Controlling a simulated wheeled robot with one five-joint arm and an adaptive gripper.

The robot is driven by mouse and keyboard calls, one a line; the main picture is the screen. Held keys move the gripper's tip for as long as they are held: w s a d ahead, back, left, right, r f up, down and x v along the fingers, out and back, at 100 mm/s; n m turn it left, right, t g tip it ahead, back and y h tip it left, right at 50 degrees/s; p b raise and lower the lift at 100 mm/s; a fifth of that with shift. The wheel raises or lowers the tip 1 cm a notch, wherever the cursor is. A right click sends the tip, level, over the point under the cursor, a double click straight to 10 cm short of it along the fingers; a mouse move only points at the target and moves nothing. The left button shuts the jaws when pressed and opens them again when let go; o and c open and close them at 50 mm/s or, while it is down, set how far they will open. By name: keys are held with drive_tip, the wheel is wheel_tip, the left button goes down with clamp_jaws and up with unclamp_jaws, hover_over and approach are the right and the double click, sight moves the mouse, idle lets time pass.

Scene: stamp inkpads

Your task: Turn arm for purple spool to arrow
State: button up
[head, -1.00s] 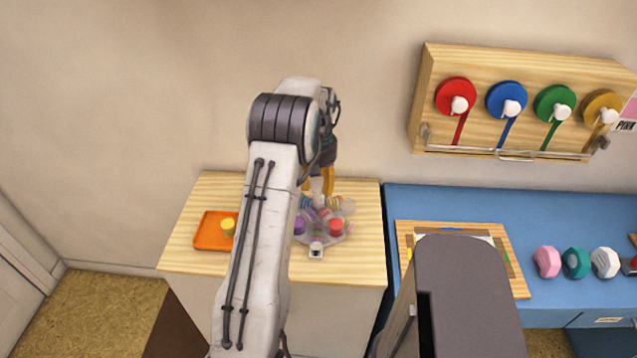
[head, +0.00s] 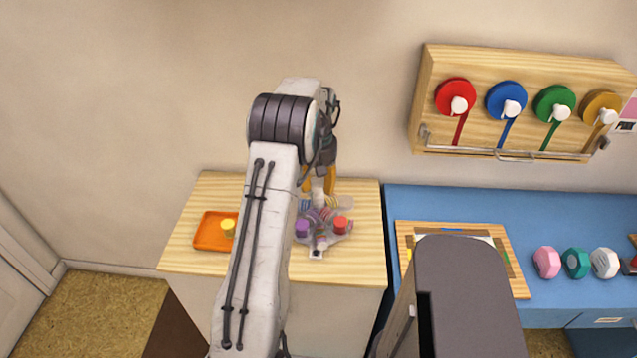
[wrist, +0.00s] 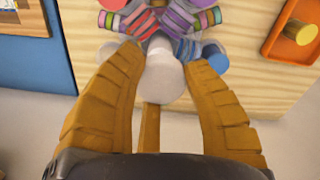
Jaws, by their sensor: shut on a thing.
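The carousel of spools (head: 321,238) stands on the light wooden cabinet, with arms fanning out from its middle. The purple spool (head: 302,227) is at its front left. A small white tile with a dark mark (head: 317,252), which may be the arrow, lies at its front edge. The purple spool is left of and behind this tile. My gripper (wrist: 163,82) is shut on a white round-ended post (wrist: 163,74) on the wall side of the carousel.
A red spool (head: 340,225) is at the carousel's right. An orange tray (head: 207,240) with a yellow piece (head: 228,226) lies left on the wooden top (head: 360,260). A blue table (head: 560,215) stands to the right. A wall rack with reels (head: 430,100) hangs above it.

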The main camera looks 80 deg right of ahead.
drive_tip(key=shift+a+f+n, duration=0.1)
drive_tip(key=shift+f+n, duration=0.05)
drive_tip(key=shift+n, duration=0.8)
drive_tip(key=shift+a+f+n, duration=0.1)
drive_tip(key=shift+n, duration=1.65)
drive_tip(key=o, duration=1.3)
drive_tip(key=shift+d+r, duration=0.1)
drive_tip(key=shift+c, duration=0.2)
wheel_tip(320, 180, up, 12)
